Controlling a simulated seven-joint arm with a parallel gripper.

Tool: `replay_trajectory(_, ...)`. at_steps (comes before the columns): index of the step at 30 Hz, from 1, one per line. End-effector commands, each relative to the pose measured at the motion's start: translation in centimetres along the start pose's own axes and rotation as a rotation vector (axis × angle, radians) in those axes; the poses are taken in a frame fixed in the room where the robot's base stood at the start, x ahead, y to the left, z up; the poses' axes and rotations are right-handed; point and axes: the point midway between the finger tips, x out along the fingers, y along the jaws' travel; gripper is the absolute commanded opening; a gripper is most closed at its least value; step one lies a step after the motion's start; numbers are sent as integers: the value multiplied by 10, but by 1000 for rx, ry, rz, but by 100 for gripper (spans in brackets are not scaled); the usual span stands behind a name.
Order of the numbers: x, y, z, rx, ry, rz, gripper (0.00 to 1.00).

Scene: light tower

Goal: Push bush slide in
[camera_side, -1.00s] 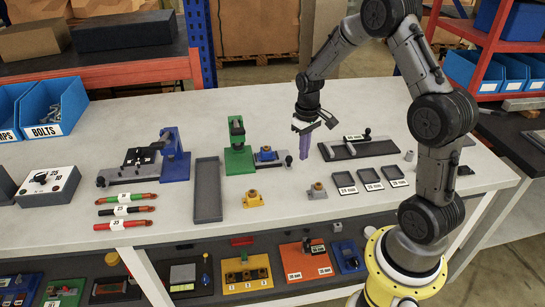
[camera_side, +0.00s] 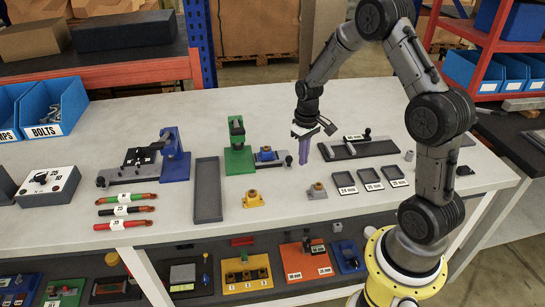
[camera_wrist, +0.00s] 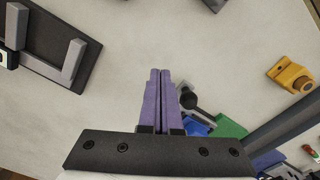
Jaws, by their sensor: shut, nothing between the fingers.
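The bush slide (camera_side: 266,153) is a blue block on a grey rail beside the green press (camera_side: 238,155). A dark round knob (camera_side: 289,160) sits at the rail's right end. My gripper (camera_side: 303,163) has long purple fingers pointing down, shut and empty, just right of the knob and apart from it as far as I can tell. In the wrist view the fingers (camera_wrist: 160,72) are together, with the knob (camera_wrist: 188,103) close on their right. The slide's blue part (camera_wrist: 195,128) and the green press (camera_wrist: 230,128) are partly hidden behind the gripper mount.
A dark fixture with a grey handle (camera_side: 357,148) stands to the right. A yellow bush block (camera_side: 253,200) and a grey one (camera_side: 317,191) lie in front. A long dark tray (camera_side: 208,190) and a blue press (camera_side: 175,155) are left. Bare table lies behind the gripper.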

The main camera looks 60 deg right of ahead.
Motion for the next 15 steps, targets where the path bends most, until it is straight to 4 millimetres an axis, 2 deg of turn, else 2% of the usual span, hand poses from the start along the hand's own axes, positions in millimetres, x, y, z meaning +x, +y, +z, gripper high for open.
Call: replay_trajectory(15, 0, -14, -8, -1, 0, 0, 0)
